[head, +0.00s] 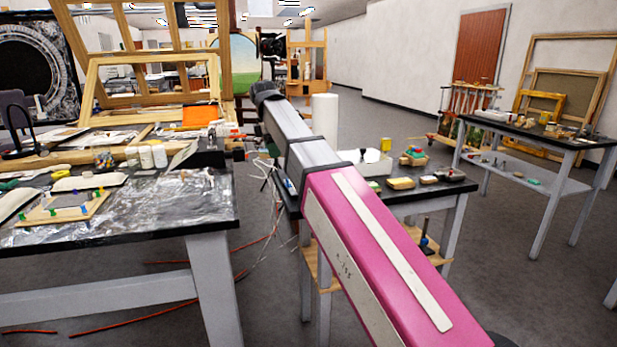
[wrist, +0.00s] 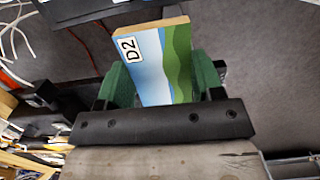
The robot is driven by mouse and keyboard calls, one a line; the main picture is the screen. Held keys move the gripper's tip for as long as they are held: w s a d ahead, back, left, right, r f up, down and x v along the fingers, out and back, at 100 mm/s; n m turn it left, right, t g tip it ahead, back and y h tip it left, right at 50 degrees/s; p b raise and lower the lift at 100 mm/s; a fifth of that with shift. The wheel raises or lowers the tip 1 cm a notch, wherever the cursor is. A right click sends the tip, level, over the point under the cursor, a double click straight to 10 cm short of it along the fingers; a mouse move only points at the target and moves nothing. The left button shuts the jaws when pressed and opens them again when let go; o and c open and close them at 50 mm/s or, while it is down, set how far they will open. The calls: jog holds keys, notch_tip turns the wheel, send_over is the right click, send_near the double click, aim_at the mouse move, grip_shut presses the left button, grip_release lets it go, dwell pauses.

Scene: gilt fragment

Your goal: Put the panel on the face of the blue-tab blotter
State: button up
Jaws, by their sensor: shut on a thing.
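The panel (wrist: 155,65) shows in the wrist view as a small block with a blue and green painted face, bare wood edges and a white "D2" label. My gripper (wrist: 162,85) is shut on it, with a green finger pad on each side. The panel sticks out beyond the fingers, tilted in the picture, over grey floor and loose cables. In the head view I cannot clearly make out the gripper or the panel beyond my arm.
The left workbench (head: 200,208) is crowded with jars, a pegged wooden board (head: 65,210), crumpled film and wooden frames. A smaller table (head: 445,188) behind my arm holds blocks and a tray. White cables (head: 268,170) hang between the two. Open floor lies to the right.

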jog(key=shift+w+d+f, duration=0.15)
jog(key=shift+w+d, duration=0.05)
jog(key=shift+w, duration=0.1)
jog(key=w+d+f, duration=0.1)
jog(key=d+f, duration=0.1)
jog(key=d, duration=0.1)
jog(key=w+d+f, duration=0.1)
jog(key=d+f, duration=0.1)
jog(key=d, duration=0.2)
jog(key=w+d+f, duration=0.1)
jog(key=d+f, duration=0.1)
jog(key=d, duration=0.1)
jog(key=shift+w+d+f, duration=0.1)
jog(key=shift+d+f, duration=0.25)
jog(key=shift+d, duration=0.05)
jog(key=shift+f, duration=2)
jog(key=shift+f, duration=0.1)
jog(key=o, duration=1)
jog(key=r, duration=0.4)
jog(key=a+r, duration=0.1)
jog(key=r, duration=0.7)
jog(key=shift+s+a, duration=0.15)
jog(key=shift+s, duration=0.05)
